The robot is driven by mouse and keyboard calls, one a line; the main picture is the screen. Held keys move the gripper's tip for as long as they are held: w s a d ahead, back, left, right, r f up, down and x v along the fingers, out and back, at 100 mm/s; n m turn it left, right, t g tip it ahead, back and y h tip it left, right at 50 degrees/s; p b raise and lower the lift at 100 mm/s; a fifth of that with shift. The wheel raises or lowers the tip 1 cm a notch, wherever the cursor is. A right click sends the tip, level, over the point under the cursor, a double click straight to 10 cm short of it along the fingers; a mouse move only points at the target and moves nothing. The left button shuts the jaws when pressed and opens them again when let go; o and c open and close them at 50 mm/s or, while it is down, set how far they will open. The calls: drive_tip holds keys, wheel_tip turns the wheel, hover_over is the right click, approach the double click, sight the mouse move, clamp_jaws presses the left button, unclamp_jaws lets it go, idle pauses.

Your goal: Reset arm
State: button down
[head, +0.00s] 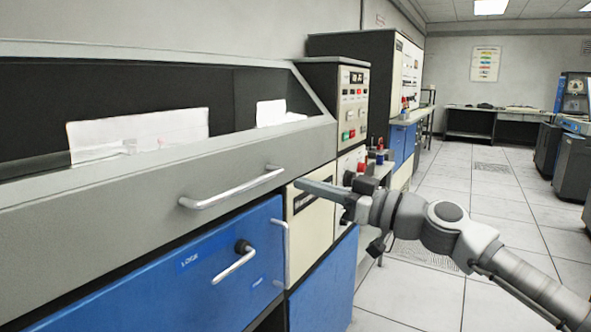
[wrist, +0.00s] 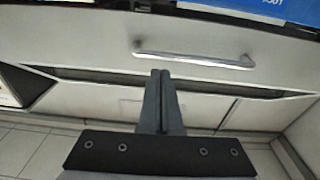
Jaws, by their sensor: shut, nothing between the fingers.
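My gripper (head: 300,184) reaches in from the right in the head view, its fingers pointing left in front of the grey machine (head: 240,165). In the wrist view my gripper (wrist: 160,74) has its two fingers together, with nothing between them. The fingertips appear just below a silver bar handle (wrist: 195,60) on a pale panel in that view. I cannot tell whether they touch anything.
The machine has a long silver handle (head: 232,188) and a blue front (head: 190,270) with a smaller handle (head: 235,264). White cards (head: 138,135) stand in its upper trough. A control panel (head: 352,105) rises behind. Tiled floor (head: 480,220) is open at right.

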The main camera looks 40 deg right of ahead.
drive_tip(key=shift+s+d+f, duration=0.2)
drive_tip(key=shift+s+f, duration=0.5)
drive_tip(key=shift+f, duration=0.15)
drive_tip(key=shift+s+d+f, duration=0.2)
drive_tip(key=shift+s+f, duration=0.45)
drive_tip(key=shift+f, duration=0.2)
drive_tip(key=s+a+r+n+g, duration=0.1)
drive_tip(key=s+a+r+g, duration=0.1)
drive_tip(key=a, duration=0.6)
drive_tip(key=s+a+r+g, duration=0.1)
drive_tip(key=a+g, duration=0.2)
drive_tip(key=a, duration=0.6)
drive_tip(key=s+a+f+m+g+h+p, duration=0.15)
drive_tip(key=a+f+m+g+h, duration=0.3)
drive_tip(key=a+f+g, duration=0.65)
wheel_tip(320, 180, up, 22)
drive_tip(key=t+p, duration=0.3)
drive_tip(key=p, duration=2.3)
drive_tip(key=shift+s+a+r+p, duration=0.2)
drive_tip(key=shift+s+a+p, duration=0.1)
drive_tip(key=shift+a, duration=0.15)
drive_tip(key=shift+d, duration=0.2)
